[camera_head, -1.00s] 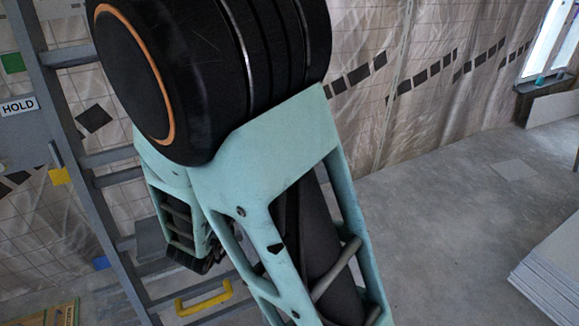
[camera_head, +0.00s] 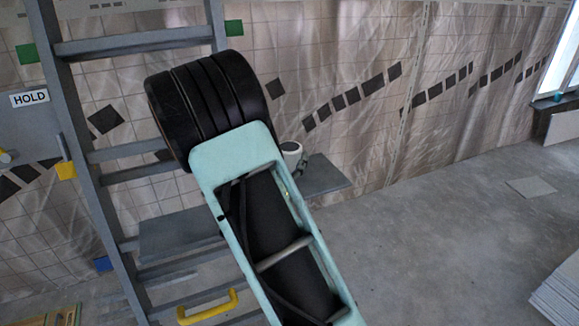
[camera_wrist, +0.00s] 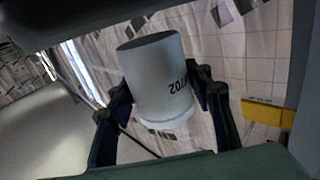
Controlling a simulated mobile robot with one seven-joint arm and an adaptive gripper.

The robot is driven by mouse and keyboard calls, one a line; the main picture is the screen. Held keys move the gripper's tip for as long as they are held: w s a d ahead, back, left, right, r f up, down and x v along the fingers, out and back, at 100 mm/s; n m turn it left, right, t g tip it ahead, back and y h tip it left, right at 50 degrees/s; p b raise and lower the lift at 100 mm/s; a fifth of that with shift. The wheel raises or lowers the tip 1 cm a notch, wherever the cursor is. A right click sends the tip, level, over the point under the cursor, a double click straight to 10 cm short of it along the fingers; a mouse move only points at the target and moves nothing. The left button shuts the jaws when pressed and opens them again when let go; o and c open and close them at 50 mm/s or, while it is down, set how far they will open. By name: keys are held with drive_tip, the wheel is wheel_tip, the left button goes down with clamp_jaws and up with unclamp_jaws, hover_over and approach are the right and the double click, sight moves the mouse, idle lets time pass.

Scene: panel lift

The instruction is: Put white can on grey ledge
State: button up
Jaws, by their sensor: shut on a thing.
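The white can (camera_head: 291,147) shows in the head view just right of my arm, with its dark top visible and its lower part partly covered. In the wrist view the white can (camera_wrist: 158,85), with dark lettering, sits between the two dark fingers of my gripper (camera_wrist: 161,78), which is shut on it. The grey ledge (camera_head: 327,178) juts from the tiled wall; my arm covers its middle, and a grey surface in line with it (camera_head: 175,233) shows left of the arm. The can appears over the ledge's back part; I cannot tell whether they touch.
A grey ladder (camera_head: 83,150) stands at the left, close to my arm. A yellow handle (camera_head: 207,307) is low by it, and a HOLD sign (camera_head: 30,97) is at far left. A yellow piece (camera_wrist: 263,110) shows in the wrist view.

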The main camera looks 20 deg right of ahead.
drive_tip(key=shift+f, duration=0.9)
drive_tip(key=shift+f, duration=0.1)
drive_tip(key=o, duration=0.9)
drive_tip(key=shift+f+b, duration=0.15)
drive_tip(key=shift+b, duration=0.15)
drive_tip(key=o, duration=0.4)
drive_tip(key=shift+o, duration=0.2)
drive_tip(key=shift+r, duration=0.25)
drive_tip(key=shift+s+a+p, duration=0.25)
drive_tip(key=shift+a+p, duration=0.05)
drive_tip(key=p+v, duration=0.1)
drive_tip(key=v, duration=1)
drive_tip(key=shift+s+a, duration=0.1)
drive_tip(key=shift+s, duration=0.05)
